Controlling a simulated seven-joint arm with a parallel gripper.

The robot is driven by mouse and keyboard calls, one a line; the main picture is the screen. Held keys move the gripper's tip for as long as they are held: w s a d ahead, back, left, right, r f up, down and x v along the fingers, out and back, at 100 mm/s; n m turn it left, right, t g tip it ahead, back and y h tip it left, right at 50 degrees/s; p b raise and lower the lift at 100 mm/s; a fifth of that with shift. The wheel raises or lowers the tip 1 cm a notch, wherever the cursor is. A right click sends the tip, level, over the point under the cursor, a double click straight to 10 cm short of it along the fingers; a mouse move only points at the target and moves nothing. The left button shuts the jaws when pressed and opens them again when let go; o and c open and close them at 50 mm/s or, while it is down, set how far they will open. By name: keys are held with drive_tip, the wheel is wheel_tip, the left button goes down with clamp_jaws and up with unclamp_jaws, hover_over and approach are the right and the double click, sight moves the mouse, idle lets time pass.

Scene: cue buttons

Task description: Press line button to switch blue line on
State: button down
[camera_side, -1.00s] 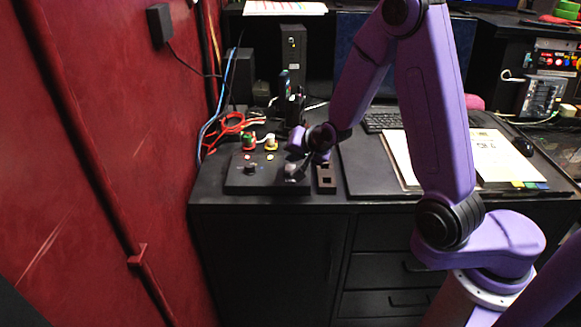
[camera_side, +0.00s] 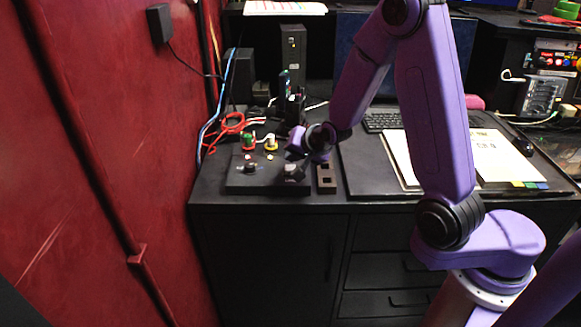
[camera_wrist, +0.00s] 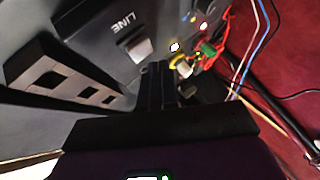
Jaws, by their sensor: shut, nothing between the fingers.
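The black control box (camera_side: 236,187) sits at the left front of the desk. The pale line button (camera_wrist: 138,50) shows on its dark top in the wrist view, beside the word LINE; it also shows in the side view (camera_side: 291,170). My gripper (camera_wrist: 157,88) is shut and empty, with its fingertips close to the button in the picture. In the side view my gripper (camera_side: 298,158) is just above the button's end of the box. I cannot tell whether it touches the button.
A dark knob (camera_side: 250,168) stands left of the button. Green-and-red (camera_side: 248,141) and yellow (camera_side: 270,142) plugs stand behind, with red cables (camera_side: 228,128). A dark slotted block (camera_side: 326,178) is right of the box. The red wall (camera_side: 110,170) bounds the left.

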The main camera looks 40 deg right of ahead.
sight(293, 168)
drive_tip(key=shift+f, duration=0.15)
idle(0.6)
drive_tip(key=shift+f, duration=0.3)
drive_tip(key=shift+f, duration=0.45)
idle(0.8)
drive_tip(key=shift+r, duration=0.9)
drive_tip(key=shift+r, duration=2.5)
